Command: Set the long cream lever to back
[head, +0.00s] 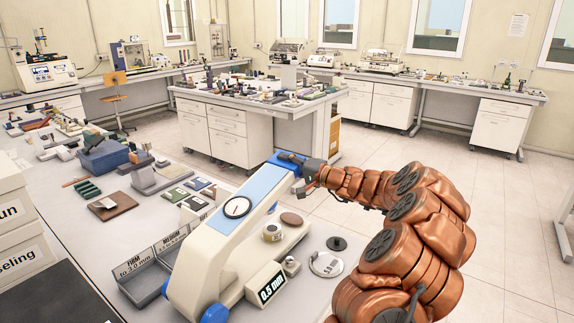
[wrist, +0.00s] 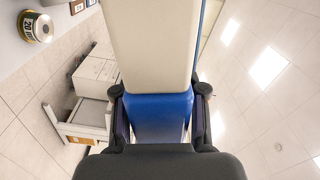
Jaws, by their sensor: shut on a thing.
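The long cream lever (head: 218,235) belongs to a bench device and slopes up from its lower-left base to a raised blue end (head: 287,159). It carries a light blue panel and a round dial (head: 237,208). My gripper (head: 304,176) is shut on the blue end in the head view. In the wrist view the cream lever (wrist: 150,45) runs upward from its blue tip (wrist: 160,115), which sits between the two dark fingers of my gripper (wrist: 160,95). The exact finger contact is partly hidden in the head view.
A round gauge weight (head: 272,232), a brown disc (head: 291,219) and a metal dish (head: 326,264) lie beneath and beside the lever. Labelled grey bins (head: 143,285) stand left. Air around the raised lever is clear.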

